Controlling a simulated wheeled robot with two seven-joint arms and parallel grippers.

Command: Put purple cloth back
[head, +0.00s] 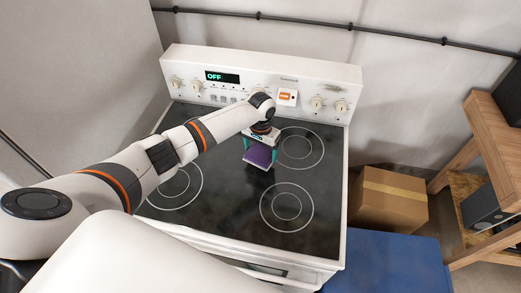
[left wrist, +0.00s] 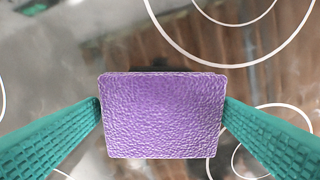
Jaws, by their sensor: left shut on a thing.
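The purple cloth (head: 259,157) is a small, flat, textured square over the middle of the stove top. My left gripper (head: 260,149) is shut on it, with one teal finger at each side edge. In the left wrist view the cloth (left wrist: 162,118) fills the space between the two teal fingertips, and its face is turned to the camera. I cannot tell for certain whether it touches the glass or hangs just above it. My right gripper is not in view.
The white stove (head: 320,245) has a black glass top with ring-marked burners and a raised control panel (head: 240,80) behind. A cardboard box (head: 390,200) stands on the right, near a wooden shelf (head: 480,150). A blue surface (head: 385,262) lies at the front right. Most of the glass is bare.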

